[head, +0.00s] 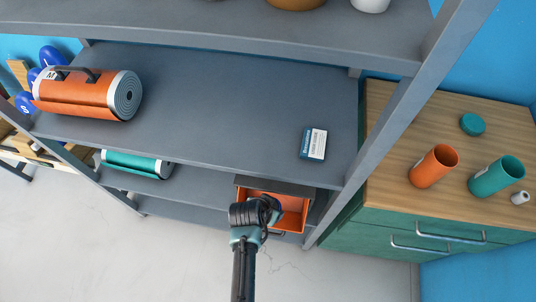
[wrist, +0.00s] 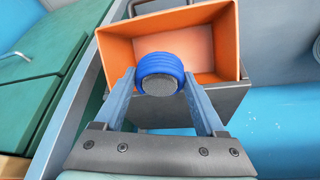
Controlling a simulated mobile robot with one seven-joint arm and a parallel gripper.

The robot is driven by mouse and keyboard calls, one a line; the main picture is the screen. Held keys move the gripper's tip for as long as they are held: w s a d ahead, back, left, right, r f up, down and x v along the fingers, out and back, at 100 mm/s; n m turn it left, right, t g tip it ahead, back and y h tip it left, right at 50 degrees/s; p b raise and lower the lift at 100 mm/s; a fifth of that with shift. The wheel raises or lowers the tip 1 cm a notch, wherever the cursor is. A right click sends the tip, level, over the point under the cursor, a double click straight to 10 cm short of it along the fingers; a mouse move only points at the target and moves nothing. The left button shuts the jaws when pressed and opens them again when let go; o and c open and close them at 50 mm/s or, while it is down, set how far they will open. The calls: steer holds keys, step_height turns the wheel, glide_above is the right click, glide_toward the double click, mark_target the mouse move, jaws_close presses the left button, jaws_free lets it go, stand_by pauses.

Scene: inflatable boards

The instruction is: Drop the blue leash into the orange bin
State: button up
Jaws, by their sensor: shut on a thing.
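The blue leash (wrist: 160,66) is a coiled blue roll with a grey end, seen in the wrist view between the two fingers. My gripper (wrist: 162,84) is shut on it. The orange bin (wrist: 120,60) lies behind and around the leash in the wrist view, its open inside facing the camera. In the head view the orange bin (head: 294,216) sits in a lower shelf bay, and my gripper (head: 272,207) is over its left part. The leash is hidden by my arm in the head view. I cannot tell whether the leash touches the bin.
A grey shelf (head: 220,95) holds a rolled orange board (head: 78,96) and a small box (head: 313,144). A rolled teal board (head: 136,164) lies lower left. A wooden-topped cabinet (head: 390,150) at right carries an orange cup (head: 433,166) and a teal cup (head: 496,177).

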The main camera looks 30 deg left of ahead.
steer(key=shift+w, duration=0.2)
steer(key=o, duration=1.4)
steer(key=p+v, duration=0.1)
steer(key=v, duration=1.2)
